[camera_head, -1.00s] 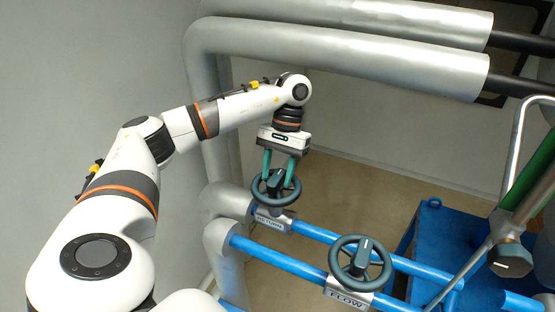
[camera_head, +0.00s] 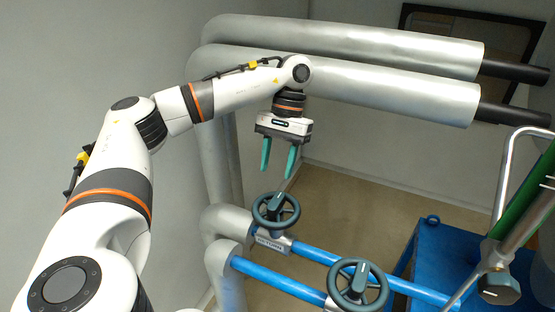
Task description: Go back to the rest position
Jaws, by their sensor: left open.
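My left gripper (camera_head: 278,172) is open and empty, with its two teal fingers pointing down. It hangs above the rear dark handwheel (camera_head: 277,210), with a gap between the fingertips and the wheel. That wheel sits on a blue pipe, with a label plate below it. A second dark handwheel (camera_head: 357,284) stands nearer at the lower right; its label is cut off by the frame's bottom edge. My right gripper is not in view.
Thick silver pipes (camera_head: 350,85) run behind and above my left wrist and bend down at the left. Blue pipes (camera_head: 320,254) run below. A blue metal unit (camera_head: 432,250) and a green-and-metal column (camera_head: 525,210) stand at the right. Floor is open behind the wheels.

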